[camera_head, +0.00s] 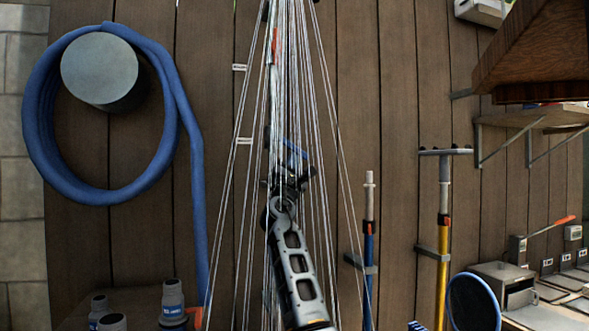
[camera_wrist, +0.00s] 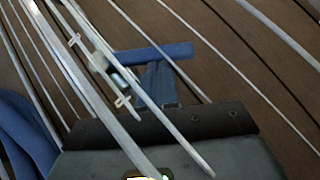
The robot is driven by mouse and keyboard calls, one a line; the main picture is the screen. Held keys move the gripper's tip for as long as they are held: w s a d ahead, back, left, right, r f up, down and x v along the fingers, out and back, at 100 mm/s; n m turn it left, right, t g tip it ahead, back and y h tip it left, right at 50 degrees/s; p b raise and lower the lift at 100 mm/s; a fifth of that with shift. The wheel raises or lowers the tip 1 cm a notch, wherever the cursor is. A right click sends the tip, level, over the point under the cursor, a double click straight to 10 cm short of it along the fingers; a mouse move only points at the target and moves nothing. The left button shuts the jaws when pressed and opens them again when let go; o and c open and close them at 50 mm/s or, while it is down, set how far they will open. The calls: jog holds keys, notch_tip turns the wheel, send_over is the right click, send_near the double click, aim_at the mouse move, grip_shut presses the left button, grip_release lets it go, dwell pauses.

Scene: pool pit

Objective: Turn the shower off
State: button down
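Many thin white streaks, which look like the shower's water (camera_head: 312,90), fan downward from the top centre in front of the plank wall. A narrow upright with an orange part (camera_head: 274,45) shows among them; the shower head itself is not clear. My gripper (camera_head: 288,172) is among the streaks, below centre. A small blue piece (camera_head: 296,150), perhaps the shower's handle, is close to its tip. In the wrist view a blue T-shaped piece (camera_wrist: 158,52) stands just beyond the dark gripper body. I cannot tell whether it is touched or held. The fingers are not clearly visible.
A coiled blue hose (camera_head: 38,115) hangs around a grey drum (camera_head: 100,68) at left. Bottles (camera_head: 172,300) stand at lower left. Blue and yellow poles (camera_head: 443,240) stand right of my arm. A shelf (camera_head: 540,117) and a metal box (camera_head: 500,277) are farther right.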

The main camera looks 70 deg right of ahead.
jog(key=n+t, duration=0.2)
jog(key=s+d+r+n+t+y, duration=0.1)
jog(key=n+t, duration=0.1)
jog(key=r+n+t, duration=0.1)
jog(key=n+t, duration=0.1)
jog(key=n, duration=0.1)
jog(key=shift+s+d+t+p, duration=0.25)
jog(key=shift+s+t+p, duration=0.05)
jog(key=shift+s+p, duration=0.05)
jog(key=shift+r+n, duration=0.2)
jog(key=shift+n, duration=0.1)
jog(key=shift+s+d+r+p, duration=0.3)
jog(key=shift+s+r+p, duration=0.1)
jog(key=shift+r+p, duration=0.2)
jog(key=shift+s+r, duration=0.1)
jog(key=b, duration=0.5)
send_near(300, 153)
jog(key=s+f, duration=0.2)
jog(key=f, duration=0.1)
jog(key=shift+s, duration=0.3)
